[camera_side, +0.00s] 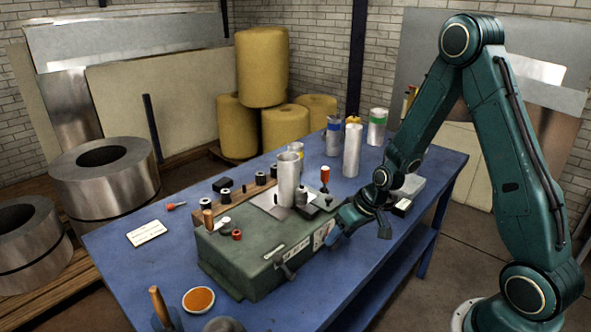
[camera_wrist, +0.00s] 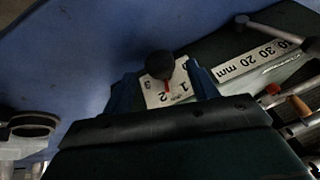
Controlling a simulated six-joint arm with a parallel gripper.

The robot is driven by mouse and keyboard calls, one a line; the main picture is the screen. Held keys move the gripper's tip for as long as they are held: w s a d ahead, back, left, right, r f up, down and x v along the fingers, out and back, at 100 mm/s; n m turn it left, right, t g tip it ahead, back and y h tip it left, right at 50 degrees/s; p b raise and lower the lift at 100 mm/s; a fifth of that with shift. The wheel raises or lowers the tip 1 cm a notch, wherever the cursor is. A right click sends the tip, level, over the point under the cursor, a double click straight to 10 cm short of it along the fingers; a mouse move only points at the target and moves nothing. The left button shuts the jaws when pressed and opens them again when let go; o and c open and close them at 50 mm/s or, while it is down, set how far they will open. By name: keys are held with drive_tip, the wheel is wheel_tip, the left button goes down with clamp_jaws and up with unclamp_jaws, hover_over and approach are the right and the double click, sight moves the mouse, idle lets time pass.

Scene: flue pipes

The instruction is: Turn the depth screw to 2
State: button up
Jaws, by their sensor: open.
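In the side view, my gripper (camera_side: 335,226) is at the right end of the green machine (camera_side: 240,252) and hides the knob.
A longer millimetre scale (camera_wrist: 250,62) is beside the knob in the wrist view. A crank handle (camera_side: 287,268) sticks out from the machine's front. Upright metal pipes (camera_side: 352,150) stand on the blue table (camera_side: 130,272) behind. An orange-filled dish (camera_side: 198,299) is at the front left.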

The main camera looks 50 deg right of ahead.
drive_tip(key=s+a+r, duration=0.2)
drive_tip(key=s+r, duration=0.2)
drive_tip(key=r, duration=0.3)
drive_tip(key=s+a+r+n+h, duration=0.1)
drive_tip(key=s+r, duration=0.4)
drive_tip(key=r, duration=0.3)
drive_tip(key=s+a+r, duration=0.2)
drive_tip(key=s+r, duration=0.2)
drive_tip(key=r, duration=0.3)
drive_tip(key=shift+s+a+r+n+h, duration=0.2)
drive_tip(key=shift+a+n+h, duration=0.1)
drive_tip(key=shift+a+n, duration=0.1)
idle(0.4)
drive_tip(key=shift+w+d+f, duration=0.1)
drive_tip(key=shift+w, duration=0.05)
drive_tip(key=shift+w+d+f+y, duration=0.4)
drive_tip(key=shift+w+d+f, duration=1.05)
drive_tip(key=shift+f, duration=0.6)
drive_tip(key=shift+w+d+f+y, duration=0.4)
drive_tip(key=shift+w+d+f, duration=1.1)
drive_tip(key=shift+f, duration=0.5)
drive_tip(key=shift+w+d+f+y, duration=0.4)
drive_tip(key=shift+w+d+f, duration=1.05)
drive_tip(key=shift+f, duration=0.6)
drive_tip(key=shift+w+a+f, duration=0.1)
drive_tip(key=shift+w+a, duration=0.05)
drive_tip(key=shift+a, duration=0.05)
